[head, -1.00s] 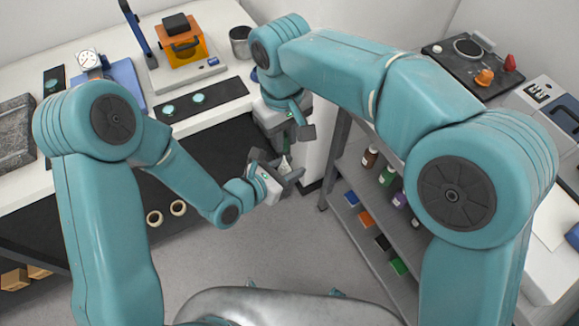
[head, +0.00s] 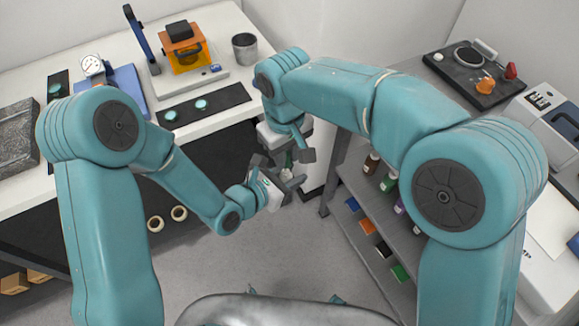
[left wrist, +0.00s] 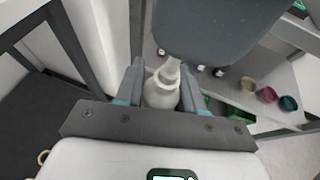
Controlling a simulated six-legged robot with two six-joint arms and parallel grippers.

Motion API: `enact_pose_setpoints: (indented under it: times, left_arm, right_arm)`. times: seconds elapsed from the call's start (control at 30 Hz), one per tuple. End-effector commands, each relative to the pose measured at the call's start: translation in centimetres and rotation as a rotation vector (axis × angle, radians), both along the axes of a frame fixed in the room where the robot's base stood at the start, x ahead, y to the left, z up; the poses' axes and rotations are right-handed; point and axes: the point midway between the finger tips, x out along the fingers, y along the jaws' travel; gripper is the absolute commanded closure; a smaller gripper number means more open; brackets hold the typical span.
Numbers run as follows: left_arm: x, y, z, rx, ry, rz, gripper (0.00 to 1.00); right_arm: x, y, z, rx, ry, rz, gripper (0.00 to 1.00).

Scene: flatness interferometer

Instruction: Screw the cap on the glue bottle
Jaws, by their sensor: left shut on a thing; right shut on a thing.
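My left gripper (head: 278,173) is shut on the glue bottle (left wrist: 160,92), a whitish bottle with a narrow nozzle, standing between the fingers in the left wrist view. In the head view only a small pale part of the bottle (head: 286,160) shows between the grippers. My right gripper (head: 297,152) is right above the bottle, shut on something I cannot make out. The cap is hidden; the dark grey part of my right gripper (left wrist: 215,35) covers the bottle's top in the left wrist view. I cannot tell whether cap and nozzle touch.
A white bench (head: 115,150) at left carries a metal cup (head: 245,48), an orange device (head: 187,55) and a dial gauge (head: 92,66). A grey shelf unit (head: 345,180) with small bottles and coloured boxes stands close to the right of the grippers. Open floor lies below them.

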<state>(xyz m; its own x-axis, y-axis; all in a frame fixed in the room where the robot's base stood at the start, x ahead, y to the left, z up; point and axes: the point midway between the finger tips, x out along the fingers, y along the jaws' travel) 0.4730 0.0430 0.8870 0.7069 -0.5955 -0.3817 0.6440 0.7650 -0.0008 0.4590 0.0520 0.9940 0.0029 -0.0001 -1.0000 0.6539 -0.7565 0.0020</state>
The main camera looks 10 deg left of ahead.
Motion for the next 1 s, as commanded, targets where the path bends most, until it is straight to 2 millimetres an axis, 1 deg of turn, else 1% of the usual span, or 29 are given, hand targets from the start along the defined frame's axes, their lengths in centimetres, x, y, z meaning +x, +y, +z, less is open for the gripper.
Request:
enact_pose_setpoints:
  times: [0.27,0.6,1.0]
  left_arm:
    - [0.0,0.0,0.0,0.000,0.000,0.000,1.00]
    - [0.0,0.0,0.0,0.000,0.000,0.000,1.00]
    - [0.0,0.0,0.0,0.000,0.000,0.000,1.00]
  right_arm:
    - [0.0,0.0,-0.1,0.000,0.000,0.000,1.00]
    - [0.0,0.0,-1.8,-0.001,0.001,0.000,1.00]
    - [0.0,0.0,-1.8,0.000,0.000,0.000,1.00]
